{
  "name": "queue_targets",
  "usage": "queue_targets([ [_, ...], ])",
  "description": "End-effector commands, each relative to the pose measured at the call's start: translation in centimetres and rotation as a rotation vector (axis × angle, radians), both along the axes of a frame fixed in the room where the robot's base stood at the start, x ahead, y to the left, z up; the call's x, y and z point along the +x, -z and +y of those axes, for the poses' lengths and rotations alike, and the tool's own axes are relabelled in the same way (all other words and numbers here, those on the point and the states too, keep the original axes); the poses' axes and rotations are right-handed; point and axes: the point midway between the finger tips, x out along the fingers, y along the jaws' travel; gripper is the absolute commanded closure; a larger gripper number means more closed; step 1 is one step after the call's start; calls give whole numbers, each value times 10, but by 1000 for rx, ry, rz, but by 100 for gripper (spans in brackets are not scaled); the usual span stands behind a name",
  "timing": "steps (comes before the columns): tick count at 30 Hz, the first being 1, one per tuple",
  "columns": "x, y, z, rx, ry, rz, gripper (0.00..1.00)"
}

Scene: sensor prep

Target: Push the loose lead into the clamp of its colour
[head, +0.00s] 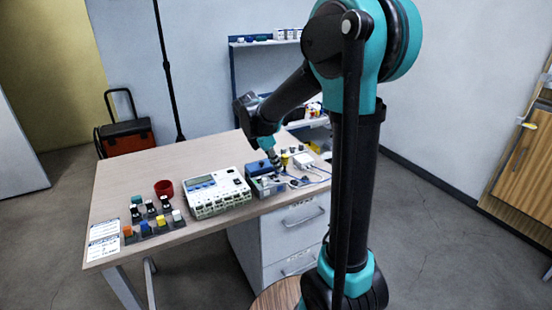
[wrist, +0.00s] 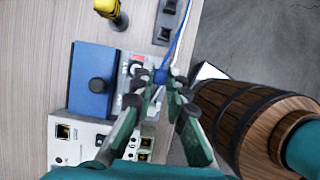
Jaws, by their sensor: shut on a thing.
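My gripper (wrist: 163,84) is shut on the blue end of a lead (wrist: 161,75), with a blue wire (wrist: 181,40) running away toward the top of the wrist view. It holds the end just beside the clamp strip (wrist: 134,78) of the blue-lidded box (wrist: 88,72). A red mark and pale and dark parts show on that strip; the clamp colours are too small to tell apart. I cannot tell whether the lead end touches a clamp. In the head view my gripper (head: 273,158) is over the right side of the blue-lidded box (head: 258,168).
A white box (head: 303,160) and yellow-capped item (wrist: 107,8) are near. A wooden barrel (wrist: 225,105) stands beside the table edge.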

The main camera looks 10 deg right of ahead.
Motion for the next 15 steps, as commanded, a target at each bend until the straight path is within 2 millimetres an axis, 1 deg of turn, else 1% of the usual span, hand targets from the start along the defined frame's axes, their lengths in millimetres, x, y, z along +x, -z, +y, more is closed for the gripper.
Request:
queue_targets([
  [3,0,11,0,0,0,0,100],
  [15,0,11,0,0,0,0,100],
])
